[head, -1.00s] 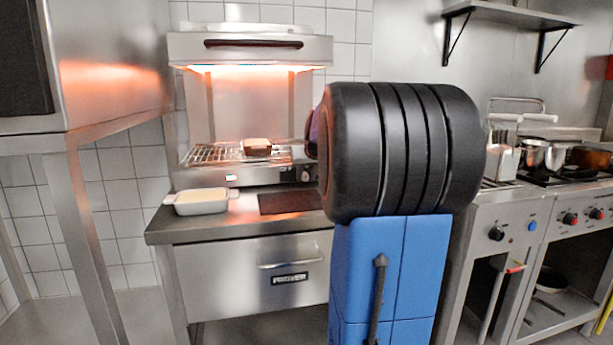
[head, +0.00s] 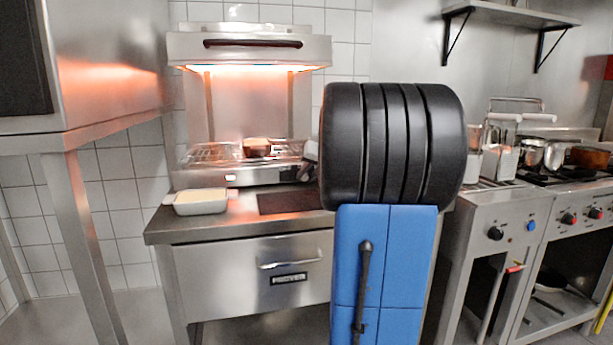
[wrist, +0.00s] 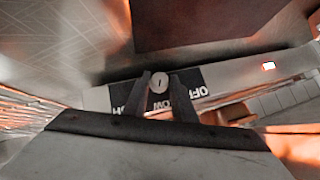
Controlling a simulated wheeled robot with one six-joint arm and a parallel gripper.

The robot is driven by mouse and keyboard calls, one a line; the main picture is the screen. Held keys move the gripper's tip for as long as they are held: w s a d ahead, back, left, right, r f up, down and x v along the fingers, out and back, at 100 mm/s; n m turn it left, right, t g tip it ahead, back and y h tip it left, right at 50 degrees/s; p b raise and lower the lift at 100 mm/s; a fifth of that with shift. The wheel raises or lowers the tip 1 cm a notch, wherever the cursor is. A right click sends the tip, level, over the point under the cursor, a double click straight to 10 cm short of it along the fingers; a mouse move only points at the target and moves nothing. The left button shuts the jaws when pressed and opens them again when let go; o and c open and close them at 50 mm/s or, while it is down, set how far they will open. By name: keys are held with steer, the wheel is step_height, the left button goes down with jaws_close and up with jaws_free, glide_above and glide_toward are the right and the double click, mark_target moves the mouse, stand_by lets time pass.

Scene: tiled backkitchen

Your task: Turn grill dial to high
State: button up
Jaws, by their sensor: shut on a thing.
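The grill (head: 250,48) glows orange under its hood at the back of the counter. Its round pale dial (wrist: 158,82) shows in the wrist view between the fingertips of my gripper (wrist: 160,92), which is shut on it. A short dark mark stands on the dial's face. A black label panel (wrist: 187,88) behind it carries white upside-down lettering, OFF and LOW to the right and an H at the left, partly covered by the fingers. In the head view my gripper (head: 310,160) is at the grill's lower right front, and the dial is hidden behind it.
A browned piece of food (head: 257,147) sits on the grill rack (head: 215,152). A white dish (head: 201,202) and a dark mat (head: 285,203) lie on the counter in front. A lit indicator (wrist: 268,66) is on the grill front. A stove with pots (head: 555,153) stands to the right.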

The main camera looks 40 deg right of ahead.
steer(key=y, duration=0.1)
steer(key=m+t, duration=0.1)
steer(key=m+t+y, duration=0.1)
steer(key=shift+s+d+f+y, duration=0.2)
steer(key=shift+s+d+y, duration=0.05)
steer(key=shift+d+y, duration=0.1)
steer(key=shift+f+m+t+y, duration=0.2)
steer(key=shift+m+t+y, duration=0.6)
steer(key=shift+t, duration=0.1)
steer(key=o, duration=1.1)
steer(key=shift+c, duration=0.2)
